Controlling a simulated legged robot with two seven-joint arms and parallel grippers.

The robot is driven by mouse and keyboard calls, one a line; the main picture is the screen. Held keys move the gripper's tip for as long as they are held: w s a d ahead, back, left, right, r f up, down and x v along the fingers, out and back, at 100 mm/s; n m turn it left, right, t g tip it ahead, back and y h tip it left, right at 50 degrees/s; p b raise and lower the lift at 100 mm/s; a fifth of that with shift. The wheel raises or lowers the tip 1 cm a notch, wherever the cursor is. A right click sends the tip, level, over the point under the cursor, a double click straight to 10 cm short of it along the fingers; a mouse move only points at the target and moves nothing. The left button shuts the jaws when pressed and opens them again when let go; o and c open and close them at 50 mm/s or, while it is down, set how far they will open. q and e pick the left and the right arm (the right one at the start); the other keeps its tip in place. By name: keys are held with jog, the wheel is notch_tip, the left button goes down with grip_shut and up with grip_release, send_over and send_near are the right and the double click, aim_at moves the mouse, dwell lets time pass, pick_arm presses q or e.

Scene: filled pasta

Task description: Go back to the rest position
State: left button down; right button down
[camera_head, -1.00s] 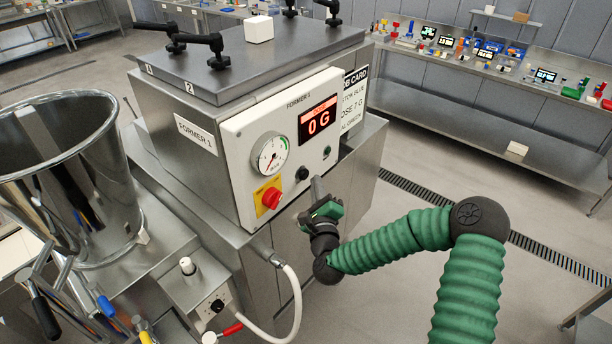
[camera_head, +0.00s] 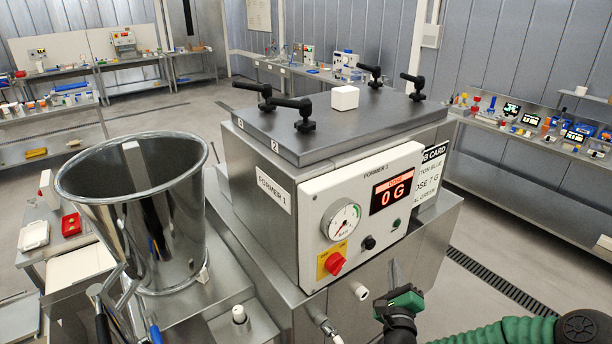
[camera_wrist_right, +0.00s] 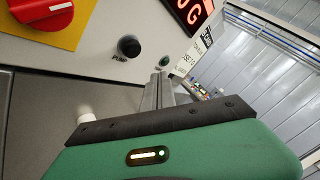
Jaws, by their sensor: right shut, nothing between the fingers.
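My right gripper (camera_head: 394,272) is at the lower right of the head view, in front of the former's steel body and below its control panel. Its fingers are shut and hold nothing. In the right wrist view the shut fingers (camera_wrist_right: 158,90) point toward the panel's lower edge, near the black pump knob (camera_wrist_right: 129,47) and apart from it. The green arm (camera_head: 510,331) comes in from the bottom right. My left gripper is not in view.
The Former 1 machine (camera_head: 268,224) fills the middle, its display reading 0 G, with a red switch (camera_head: 334,263) and a gauge (camera_head: 341,221). A steel hopper (camera_head: 140,215) stands at left. A white block (camera_head: 344,97) sits on the lid. Benches line the walls; floor at right is clear.

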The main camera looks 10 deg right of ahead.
jog(key=a+f+n+g+y+b, duration=0.3)
jog(key=a+f+n+y, duration=0.5)
jog(key=a+f+n, duration=0.45)
jog(key=s+a+f+n+g+b, duration=0.3)
jog(key=s+f+n+g, duration=0.35)
jog(key=n, duration=0.25)
jog(key=s+a+n+g+b, duration=0.1)
jog(key=s+n+g+b, duration=0.1)
jog(key=s+n+g, duration=0.3)
jog(key=shift+s+r+n+h+b, duration=0.35)
jog(key=shift+s+n, duration=1.7)
jog(key=shift+s, duration=3.2)
jog(key=shift+d, duration=0.3)
jog(key=shift+a, duration=0.2)
